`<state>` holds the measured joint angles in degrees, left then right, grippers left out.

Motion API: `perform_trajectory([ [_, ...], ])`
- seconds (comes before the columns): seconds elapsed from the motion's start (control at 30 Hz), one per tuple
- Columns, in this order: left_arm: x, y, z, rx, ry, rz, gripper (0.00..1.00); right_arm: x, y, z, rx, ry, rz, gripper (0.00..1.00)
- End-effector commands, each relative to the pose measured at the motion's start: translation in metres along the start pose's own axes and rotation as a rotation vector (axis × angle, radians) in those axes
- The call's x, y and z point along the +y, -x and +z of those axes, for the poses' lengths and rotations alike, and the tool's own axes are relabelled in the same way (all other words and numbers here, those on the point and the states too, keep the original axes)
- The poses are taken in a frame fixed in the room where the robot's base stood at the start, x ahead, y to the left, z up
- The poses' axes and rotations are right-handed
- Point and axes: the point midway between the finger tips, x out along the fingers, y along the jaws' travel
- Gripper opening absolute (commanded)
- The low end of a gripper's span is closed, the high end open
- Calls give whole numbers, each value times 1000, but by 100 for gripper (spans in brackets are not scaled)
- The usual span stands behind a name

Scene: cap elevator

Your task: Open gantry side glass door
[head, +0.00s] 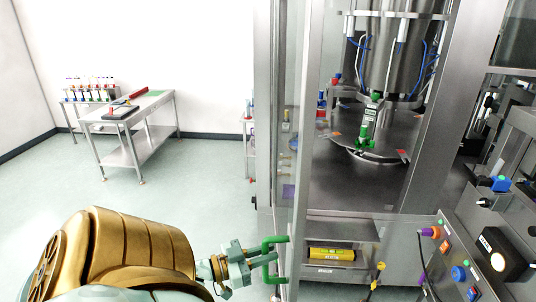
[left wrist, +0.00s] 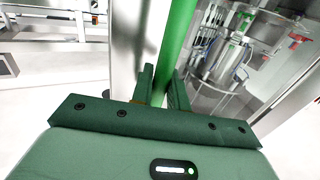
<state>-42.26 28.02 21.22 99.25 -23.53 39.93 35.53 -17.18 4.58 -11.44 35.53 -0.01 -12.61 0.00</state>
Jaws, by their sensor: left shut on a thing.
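The gantry's side glass door (head: 291,150) is a tall, narrow-looking pane seen at a steep angle in the head view. A green bar handle (head: 268,258) stands out from its lower part. My left gripper (head: 262,262) reaches in from the lower left and is shut on this handle. In the left wrist view the green handle (left wrist: 178,35) runs up from between the two green fingers (left wrist: 163,82), which stand on either side of it. I cannot tell how far the door stands from its frame. My right gripper is not in view.
A control panel (head: 465,265) with buttons stands at the lower right. A steel cart (head: 135,140) stands far left. The floor (head: 60,190) between is clear.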

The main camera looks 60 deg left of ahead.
Motion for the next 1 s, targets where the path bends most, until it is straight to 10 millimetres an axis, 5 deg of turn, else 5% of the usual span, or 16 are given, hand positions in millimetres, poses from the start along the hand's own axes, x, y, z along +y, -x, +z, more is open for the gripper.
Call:
perform_trajectory([
  [0.2,0,1,2,-6,-1,-1,0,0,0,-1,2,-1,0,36],
  [0.23,0,1,2,-6,-1,-1,22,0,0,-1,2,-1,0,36],
  [0.3,0,0,2,-6,-1,-1,35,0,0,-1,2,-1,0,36],
  [0.77,0,5,1,-3,0,-1,35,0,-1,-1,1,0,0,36],
  [1.0,0,53,4,-8,2,-3,35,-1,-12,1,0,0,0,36],
])
